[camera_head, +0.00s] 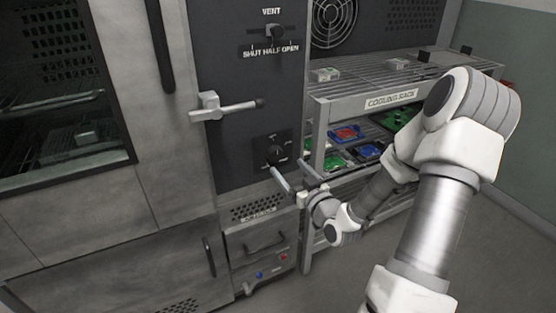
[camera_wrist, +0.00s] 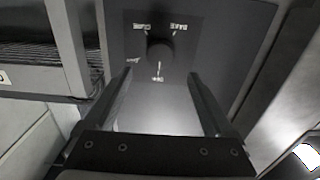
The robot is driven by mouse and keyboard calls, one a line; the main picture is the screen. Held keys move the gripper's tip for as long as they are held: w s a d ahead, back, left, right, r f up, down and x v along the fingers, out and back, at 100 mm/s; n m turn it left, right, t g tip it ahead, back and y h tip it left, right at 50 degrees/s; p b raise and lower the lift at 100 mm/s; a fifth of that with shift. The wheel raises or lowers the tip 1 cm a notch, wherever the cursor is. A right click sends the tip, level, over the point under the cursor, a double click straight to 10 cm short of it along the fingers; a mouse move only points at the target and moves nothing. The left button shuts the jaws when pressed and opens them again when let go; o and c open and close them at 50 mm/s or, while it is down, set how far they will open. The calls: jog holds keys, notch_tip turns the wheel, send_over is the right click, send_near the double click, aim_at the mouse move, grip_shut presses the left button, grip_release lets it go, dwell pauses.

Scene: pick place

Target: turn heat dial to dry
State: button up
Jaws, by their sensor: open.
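The heat dial (camera_head: 273,155) is a round dark knob on a small black plate, low on the dark control panel. In the wrist view the dial (camera_wrist: 160,54) lies ahead of and between my fingertips, with printed labels around it, upside down and too small to read surely. A pale mark runs from the knob toward the bottom label. My gripper (camera_head: 286,165) is open, its fingers pointing at the panel just below and right of the dial. In the wrist view my gripper (camera_wrist: 160,75) has nothing between its fingers, which look apart from the knob.
A vent knob (camera_head: 275,32) sits higher on the panel, and a latch handle (camera_head: 225,107) sticks out at its left. The cooling rack (camera_head: 390,99), holding several coloured boards, stands close on the right. A lower unit (camera_head: 262,245) with a handle is below.

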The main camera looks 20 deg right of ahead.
aim_at(278, 156)
jog(key=w+b, duration=0.1)
jog(key=w, duration=0.6)
jog(key=shift+w+a, duration=0.15)
jog(key=shift+w, duration=0.1)
jog(key=c, duration=1.4)
jog(key=shift+o, duration=0.2)
jog(key=m+p, duration=0.1)
jog(key=m, duration=0.2)
jog(key=m+p, duration=0.1)
jog(key=m, duration=0.2)
jog(key=shift+d+m, duration=0.2)
jog(key=shift+m, duration=0.2)
jog(key=m+p, duration=0.2)
jog(key=m, duration=0.2)
jog(key=shift+f, duration=0.1)
jog(key=shift+f+m+p, duration=0.1)
jog(key=shift+m+p, duration=0.35)
jog(key=shift+m, duration=1.05)
